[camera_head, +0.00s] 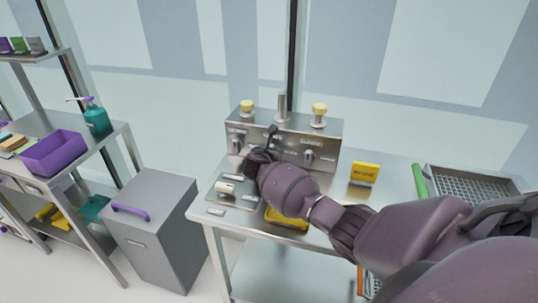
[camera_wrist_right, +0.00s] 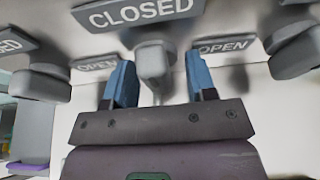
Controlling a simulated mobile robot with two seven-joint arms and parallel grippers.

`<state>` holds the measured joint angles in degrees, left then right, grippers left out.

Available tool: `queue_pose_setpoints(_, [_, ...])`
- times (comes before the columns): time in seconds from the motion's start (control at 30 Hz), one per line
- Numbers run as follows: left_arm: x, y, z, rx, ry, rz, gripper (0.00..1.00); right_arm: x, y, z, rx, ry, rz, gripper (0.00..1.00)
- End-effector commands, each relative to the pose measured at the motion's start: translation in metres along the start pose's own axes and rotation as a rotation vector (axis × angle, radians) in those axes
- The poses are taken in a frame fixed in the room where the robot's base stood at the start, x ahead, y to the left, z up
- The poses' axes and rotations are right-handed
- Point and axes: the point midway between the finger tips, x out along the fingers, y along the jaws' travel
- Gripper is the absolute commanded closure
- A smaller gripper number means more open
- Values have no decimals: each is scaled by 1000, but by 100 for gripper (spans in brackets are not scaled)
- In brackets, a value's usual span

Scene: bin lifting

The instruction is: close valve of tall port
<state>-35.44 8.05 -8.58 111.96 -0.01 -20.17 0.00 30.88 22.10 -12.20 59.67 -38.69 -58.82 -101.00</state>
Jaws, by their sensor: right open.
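A steel valve box (camera_head: 325,140) stands on the table in the head view. The tall port (camera_head: 282,104) is a plain metal stem on its top middle, between two shorter yellow-capped ports. In the right wrist view the middle valve knob (camera_wrist_right: 154,62) sits under a CLOSED sign, with OPEN signs lower on both sides. My right gripper (camera_wrist_right: 161,84) is open, its blue fingers on either side of that knob; I cannot tell whether they touch it. In the head view my right gripper (camera_head: 262,160) hides the middle knob. My left gripper is out of view.
Other knobs flank the middle one, on the left (camera_wrist_right: 42,82) and right (camera_wrist_right: 294,52). A yellow sign (camera_head: 364,174) and a mesh tray (camera_head: 475,182) are on the table's right. A grey bin (camera_head: 150,225) stands left of the table.

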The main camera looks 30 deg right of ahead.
Motion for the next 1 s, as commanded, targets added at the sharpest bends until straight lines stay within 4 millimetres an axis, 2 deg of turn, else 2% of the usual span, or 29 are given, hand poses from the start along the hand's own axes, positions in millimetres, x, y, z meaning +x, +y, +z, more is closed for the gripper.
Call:
queue_pose_setpoints(0.57, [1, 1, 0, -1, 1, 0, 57, -8, 2, -5, -1, 6, 4, 49])
queue_pose_setpoints(0.77, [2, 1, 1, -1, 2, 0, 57, -29, 2, -5, 0, 6, 5, 49])
queue_pose_setpoints(1.0, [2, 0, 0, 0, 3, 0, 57, -66, 2, -4, 0, 6, 5, 49])
